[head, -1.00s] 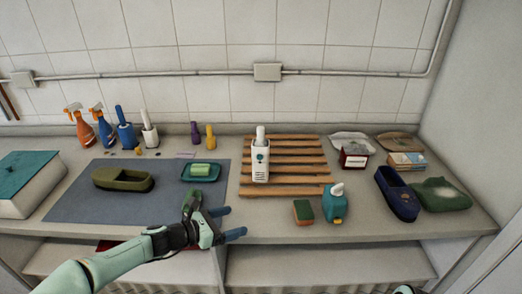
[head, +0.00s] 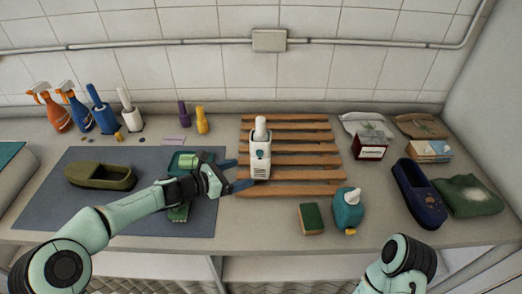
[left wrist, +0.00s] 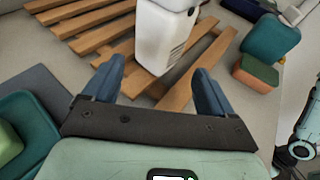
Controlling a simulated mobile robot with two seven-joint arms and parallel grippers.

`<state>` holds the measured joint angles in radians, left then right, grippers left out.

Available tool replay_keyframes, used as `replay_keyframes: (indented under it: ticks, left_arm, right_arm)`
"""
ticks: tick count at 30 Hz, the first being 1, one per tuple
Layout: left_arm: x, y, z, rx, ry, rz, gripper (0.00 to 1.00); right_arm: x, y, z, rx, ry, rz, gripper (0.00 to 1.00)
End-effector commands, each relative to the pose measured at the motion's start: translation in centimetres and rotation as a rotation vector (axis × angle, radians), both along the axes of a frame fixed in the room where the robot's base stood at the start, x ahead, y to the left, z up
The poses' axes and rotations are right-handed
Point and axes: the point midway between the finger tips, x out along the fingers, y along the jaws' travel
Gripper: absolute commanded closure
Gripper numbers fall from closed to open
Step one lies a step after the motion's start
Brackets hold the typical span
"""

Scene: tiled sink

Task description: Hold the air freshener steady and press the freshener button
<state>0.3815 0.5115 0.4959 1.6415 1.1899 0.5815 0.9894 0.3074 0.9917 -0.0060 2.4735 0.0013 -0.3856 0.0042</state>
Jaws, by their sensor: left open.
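The white air freshener (head: 258,160) stands upright on the slatted wooden rack (head: 305,174). It has a white rounded top and a small dark round mark on its front. My left gripper (head: 240,174) is open, its blue fingers pointing at the freshener's lower left side. In the left wrist view the freshener (left wrist: 162,38) stands just beyond and between the two spread fingertips (left wrist: 157,73), with nothing gripped; its top is cut off there. My right arm shows at the bottom right of the head view, but its gripper is not seen.
A teal bottle (head: 347,210) and a green-orange sponge (head: 311,219) stand right of the gripper, in front of the rack. A red-white box (head: 370,146) and a blue slipper (head: 418,192) are further right.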

Motion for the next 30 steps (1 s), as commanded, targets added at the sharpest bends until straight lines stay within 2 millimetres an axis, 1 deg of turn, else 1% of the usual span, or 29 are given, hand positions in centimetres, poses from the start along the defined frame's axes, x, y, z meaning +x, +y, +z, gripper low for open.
replay_keyframes:
  ticks: [1,6,13,20,29,30]
  left_arm:
    - [0.4,-0.8,-0.2,-0.002,0.000,-0.004,0.14]
    - [1.8,-2.8,-0.9,-0.003,0.000,-0.003,0.14]
    - [3.4,-5.1,-1.8,0.000,0.000,-0.002,0.14]
    - [4.2,-6.1,-2.3,0.001,0.000,0.000,0.14]
    - [4.2,-6.2,-2.4,0.002,0.001,0.000,0.14]
    - [4.2,-6.2,-2.4,0.002,0.001,0.000,0.20]
  right_arm:
    - [0.0,0.0,0.1,0.000,0.000,0.000,0.20]
    - [0.2,0.0,0.5,0.000,-0.002,0.000,0.20]
    - [0.5,0.0,1.0,0.000,-0.006,0.000,0.20]
    - [0.7,0.0,1.3,0.000,-0.008,0.001,0.20]
    - [0.7,0.0,1.3,0.000,-0.008,0.001,0.20]
    - [0.7,0.0,1.3,0.000,-0.008,0.001,0.20]
